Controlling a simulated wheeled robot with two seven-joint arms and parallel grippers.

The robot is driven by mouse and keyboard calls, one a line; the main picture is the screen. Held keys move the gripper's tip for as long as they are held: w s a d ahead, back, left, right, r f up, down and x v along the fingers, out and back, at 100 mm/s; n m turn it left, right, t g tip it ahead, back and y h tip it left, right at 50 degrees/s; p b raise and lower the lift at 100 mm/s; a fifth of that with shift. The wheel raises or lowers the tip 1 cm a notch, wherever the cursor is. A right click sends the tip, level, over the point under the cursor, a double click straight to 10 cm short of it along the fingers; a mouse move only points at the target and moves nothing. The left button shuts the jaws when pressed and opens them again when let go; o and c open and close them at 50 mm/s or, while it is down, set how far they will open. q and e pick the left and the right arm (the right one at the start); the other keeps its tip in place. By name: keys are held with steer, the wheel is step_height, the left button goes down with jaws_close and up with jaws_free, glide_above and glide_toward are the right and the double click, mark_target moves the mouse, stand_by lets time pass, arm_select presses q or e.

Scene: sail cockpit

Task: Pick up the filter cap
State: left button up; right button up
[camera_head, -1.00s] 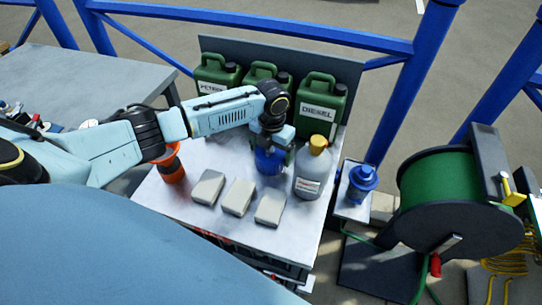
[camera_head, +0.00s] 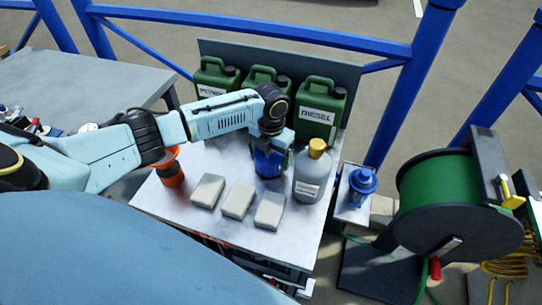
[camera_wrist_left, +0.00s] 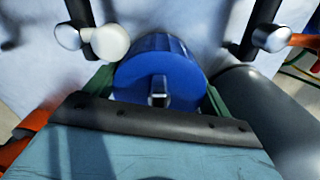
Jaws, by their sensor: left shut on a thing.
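A blue round cap-like thing (camera_head: 267,163), which looks like the filter cap, is at the back middle of the grey bench, partly hidden under my left wrist. In the left wrist view the blue round thing (camera_wrist_left: 160,75) shows a flat face with a small metal tab. My left gripper (camera_head: 270,150) points down over it and is shut on it. Whether it touches the bench is hidden. A second blue piece (camera_head: 362,181) with a round top stands apart on a small stand right of the bench. My right gripper is not in view.
A grey bottle with an orange cap (camera_head: 312,172) stands close right of my gripper. Green cans (camera_head: 318,108) line the back. Several pale blocks (camera_head: 238,199) lie in front, and an orange item (camera_head: 170,172) is at the left. A green hose reel (camera_head: 450,205) stands right.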

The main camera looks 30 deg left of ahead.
arm_select(q)
step_height(320, 180, up, 20)
steer(key=p, duration=0.6)
steer(key=shift+p, duration=0.4)
stand_by(1.2)
